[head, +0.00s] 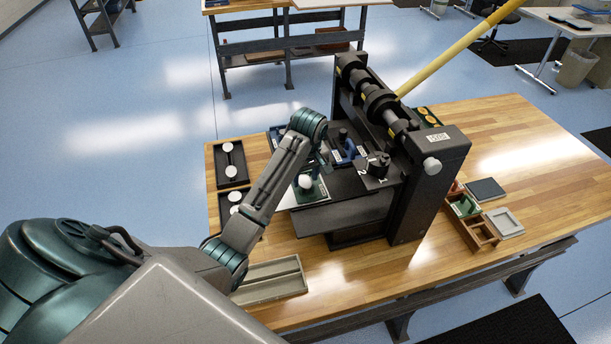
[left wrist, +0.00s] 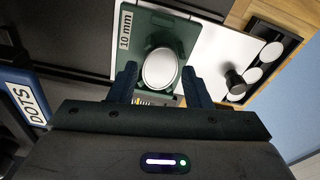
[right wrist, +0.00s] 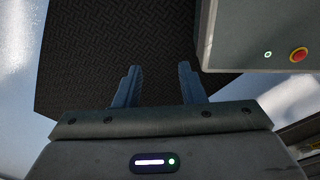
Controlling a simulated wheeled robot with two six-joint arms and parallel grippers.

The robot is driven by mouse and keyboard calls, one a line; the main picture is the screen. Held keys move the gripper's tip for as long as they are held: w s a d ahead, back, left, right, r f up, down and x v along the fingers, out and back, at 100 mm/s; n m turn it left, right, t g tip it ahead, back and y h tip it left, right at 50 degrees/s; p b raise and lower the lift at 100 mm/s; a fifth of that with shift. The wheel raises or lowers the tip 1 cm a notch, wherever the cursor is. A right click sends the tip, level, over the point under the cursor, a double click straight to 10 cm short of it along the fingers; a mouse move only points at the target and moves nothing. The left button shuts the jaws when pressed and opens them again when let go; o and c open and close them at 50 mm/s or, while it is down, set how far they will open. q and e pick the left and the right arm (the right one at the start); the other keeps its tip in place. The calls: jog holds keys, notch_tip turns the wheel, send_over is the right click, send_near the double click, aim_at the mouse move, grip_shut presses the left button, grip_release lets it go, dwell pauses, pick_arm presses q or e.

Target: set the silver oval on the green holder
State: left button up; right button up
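The silver oval (left wrist: 160,68) lies over the green holder (left wrist: 146,30), whose plate bears a "10 mm" label. The holder (head: 312,195) and the pale oval (head: 305,181) also show in the head view, in front of the press. My left gripper (head: 318,172) is right above them. Its fingers are spread, one to each side of the oval, with gaps visible in the left wrist view. Whether the oval is fully seated is hard to tell. My right gripper (right wrist: 159,77) is open and empty above a dark floor mat.
The black press (head: 400,140) stands just right of the holder. Black trays with pale discs (head: 231,162) lie left. A blue "DOTS" holder (left wrist: 28,95) is close to my left gripper.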

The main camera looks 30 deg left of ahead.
pick_arm(q)
jog(key=shift+o, duration=1.2)
